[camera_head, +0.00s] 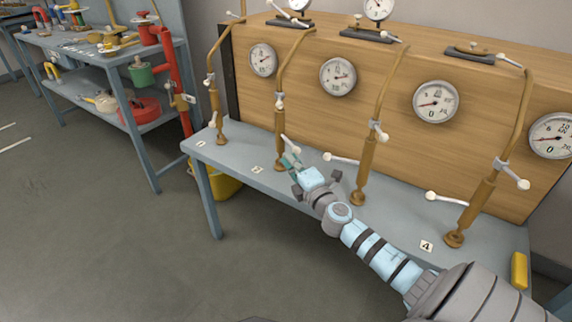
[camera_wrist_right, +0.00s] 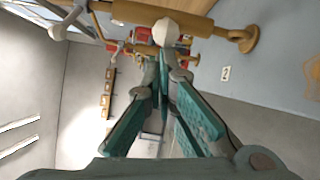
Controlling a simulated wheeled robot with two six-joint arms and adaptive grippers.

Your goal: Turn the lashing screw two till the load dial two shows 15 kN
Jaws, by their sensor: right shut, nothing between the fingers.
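Lashing screw two (camera_head: 280,128) is a brass upright on the bench behind the small plate marked 2 (camera_head: 257,169); that plate also shows in the wrist view (camera_wrist_right: 226,73). A white ball knob (camera_head: 291,146) sticks out near its lower part. My right gripper (camera_head: 288,162) is shut and empty just in front of this knob. In the right wrist view the fingertips (camera_wrist_right: 165,62) point at the white knob (camera_wrist_right: 166,32), which is outside them. The second dial from the left (camera_head: 338,76), probably load dial two, is on the wooden panel; its reading is too small to tell. My left gripper is out of view.
Similar brass screws stand to the left (camera_head: 217,115) and right (camera_head: 369,155), with white-knobbed handles sticking out close to my arm. The wooden panel (camera_head: 330,115) rises behind. A red post (camera_head: 178,85) stands left of the bench (camera_head: 235,165). The floor in front is clear.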

